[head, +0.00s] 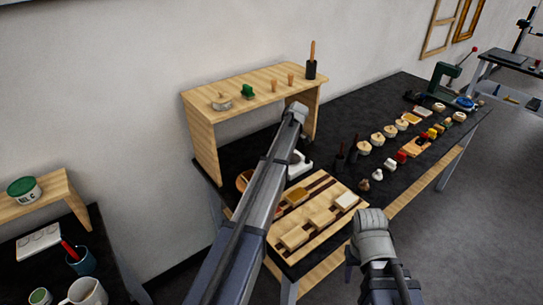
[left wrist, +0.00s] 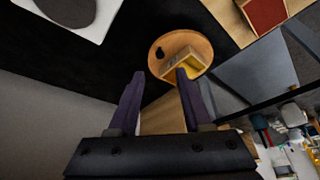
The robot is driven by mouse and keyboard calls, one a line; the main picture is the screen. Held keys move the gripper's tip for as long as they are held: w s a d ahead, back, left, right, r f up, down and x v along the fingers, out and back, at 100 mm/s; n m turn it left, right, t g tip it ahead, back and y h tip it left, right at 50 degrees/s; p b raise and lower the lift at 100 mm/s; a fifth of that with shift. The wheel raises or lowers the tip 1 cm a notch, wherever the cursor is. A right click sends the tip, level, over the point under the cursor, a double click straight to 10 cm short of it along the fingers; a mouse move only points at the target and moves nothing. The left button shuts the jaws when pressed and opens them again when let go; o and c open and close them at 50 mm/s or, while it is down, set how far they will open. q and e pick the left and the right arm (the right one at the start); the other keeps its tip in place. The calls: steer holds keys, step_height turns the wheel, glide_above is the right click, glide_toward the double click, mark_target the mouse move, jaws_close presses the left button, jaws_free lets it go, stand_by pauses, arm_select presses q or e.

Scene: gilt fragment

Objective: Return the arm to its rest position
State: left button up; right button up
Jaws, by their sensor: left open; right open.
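My left gripper (left wrist: 158,76) is open, with its two dark purple fingers apart and nothing between the tips. Beyond the tips in the left wrist view is a round wooden dish (left wrist: 200,43). In the head view the dish (head: 241,181) is partly covered by my long grey left arm, which reaches over the bench; the left fingers are hidden there. My right gripper (head: 371,218) is at the bench's front edge, holding nothing visible; its fingers are hard to make out.
A wooden shelf (head: 203,142) with small tools stands at the back of the black bench (head: 375,115). A slatted wooden tray (head: 325,184) with pale blocks lies in front. Several jars and pots line the right side. A side table with a mug (head: 86,292) is at left.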

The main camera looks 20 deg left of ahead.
stand_by(0.3)
arm_select(q)
steer(key=s+d+m+h, duration=0.1)
steer(key=s+d+m, duration=0.7)
steer(key=s, duration=0.4)
steer(key=s+d+f+m+h, duration=0.1)
steer(key=s+d+m, duration=0.7)
steer(key=s+d, duration=0.2)
steer(key=s+d+f+m+h, duration=0.1)
steer(key=s+d+m, duration=0.7)
steer(key=s, duration=0.7)
steer(key=shift+d+t, duration=0.4)
steer(key=shift+d, duration=0.05)
